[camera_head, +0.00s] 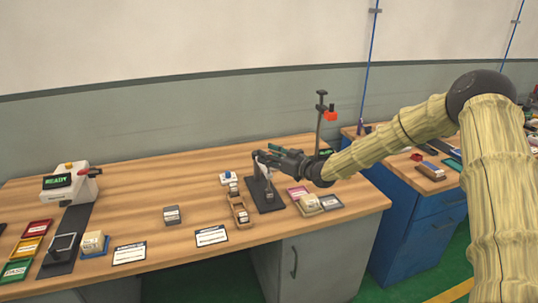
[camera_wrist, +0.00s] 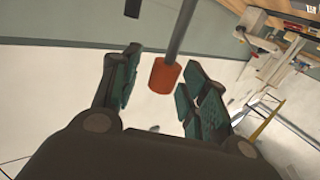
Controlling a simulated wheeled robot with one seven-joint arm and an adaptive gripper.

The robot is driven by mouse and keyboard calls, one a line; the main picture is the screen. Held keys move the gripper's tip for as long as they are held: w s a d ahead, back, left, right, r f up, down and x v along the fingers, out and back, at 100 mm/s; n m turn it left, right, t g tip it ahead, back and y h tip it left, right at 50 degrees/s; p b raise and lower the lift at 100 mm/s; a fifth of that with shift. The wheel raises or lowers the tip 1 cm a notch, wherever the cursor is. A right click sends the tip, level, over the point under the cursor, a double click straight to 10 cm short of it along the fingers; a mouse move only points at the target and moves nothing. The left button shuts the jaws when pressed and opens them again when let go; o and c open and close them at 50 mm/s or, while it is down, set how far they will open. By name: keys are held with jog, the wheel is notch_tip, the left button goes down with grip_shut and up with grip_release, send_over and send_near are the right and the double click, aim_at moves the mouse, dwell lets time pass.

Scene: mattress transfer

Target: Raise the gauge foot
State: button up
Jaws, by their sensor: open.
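A gauge stand with a thin grey post (camera_head: 319,128) rises behind my arm, with a red-orange knob (camera_head: 331,116) near its top. A dark base plate (camera_head: 268,207) lies on the bench below my gripper (camera_head: 262,158). My gripper is open above this plate, pointing left. In the wrist view its two green-padded fingers (camera_wrist: 158,90) stand apart. An orange cylinder (camera_wrist: 165,76) on a grey rod (camera_wrist: 181,32) appears between them; I cannot tell its distance or whether it touches them. The gauge foot is not clearly made out; my arm hides part of the stand.
Small blocks in a wooden tray (camera_head: 237,202) lie left of the plate. Colored cards and blocks (camera_head: 309,202) lie to its right. A white device reading READY (camera_head: 68,183) stands at the left. A blue cabinet bench (camera_head: 428,220) is at the right.

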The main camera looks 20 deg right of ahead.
jog(key=shift+c, duration=0.2)
grip_shut()
jog(key=shift+w+r, duration=0.1)
jog(key=shift+r, duration=1.6)
jog(key=shift+o, duration=0.2)
grip_release()
jog(key=shift+d+f, duration=0.1)
jog(key=v, duration=1.2)
